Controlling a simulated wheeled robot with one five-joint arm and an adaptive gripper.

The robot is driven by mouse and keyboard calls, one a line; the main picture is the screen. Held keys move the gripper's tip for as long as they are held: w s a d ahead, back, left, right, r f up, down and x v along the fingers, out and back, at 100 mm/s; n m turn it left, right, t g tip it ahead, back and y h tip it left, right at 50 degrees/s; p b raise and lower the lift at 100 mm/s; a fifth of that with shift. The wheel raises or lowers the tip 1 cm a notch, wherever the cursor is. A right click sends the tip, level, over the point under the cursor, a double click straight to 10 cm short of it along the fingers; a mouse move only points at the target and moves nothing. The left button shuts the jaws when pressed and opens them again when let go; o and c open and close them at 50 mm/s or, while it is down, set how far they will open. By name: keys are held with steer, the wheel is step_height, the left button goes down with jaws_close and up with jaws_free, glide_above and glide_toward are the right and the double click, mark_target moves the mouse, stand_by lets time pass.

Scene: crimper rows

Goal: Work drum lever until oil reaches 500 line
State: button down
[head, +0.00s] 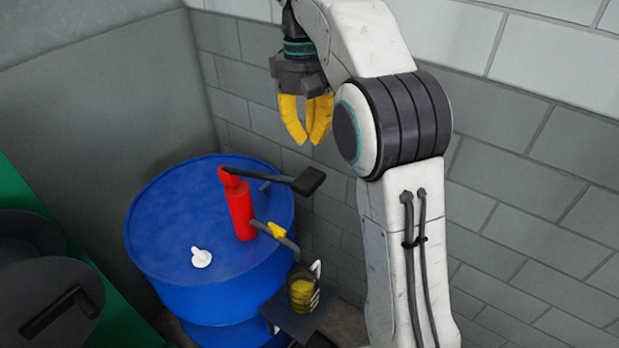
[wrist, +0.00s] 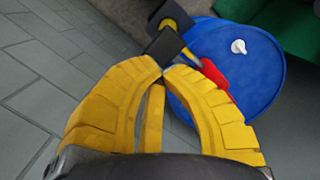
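A red pump (head: 240,208) stands on top of the blue drum (head: 165,225). Its black lever (head: 270,178) reaches right, roughly level, to a flat black pad (head: 308,180). A spout (head: 278,232) with a yellow band slopes down toward a clear jug (head: 302,288) holding yellow oil. The jug has pale marks, too small to read; I cannot tell which line the oil meets. My gripper (head: 308,140) is empty, above and apart from the lever pad. In the wrist view its yellow fingertips (wrist: 162,70) come together just in front of the pad (wrist: 165,46).
The jug stands on a small dark shelf (head: 292,318) at the drum's right side. A white cap (head: 201,257) sits on the drum top. A green unit with dark round parts (head: 45,290) stands at left. Grey block walls (head: 520,170) close in behind and right.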

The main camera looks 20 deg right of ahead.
mark_target(308, 177)
steer(key=shift+f, duration=0.55)
steer(key=shift+w+f, duration=0.25)
steer(key=shift+w, duration=0.4)
steer(key=shift+f, duration=0.1)
steer(key=shift+s+f, duration=0.2)
steer(key=shift+f, duration=1.5)
steer(key=shift+s+f, duration=0.15)
steer(key=shift+f, duration=1.55)
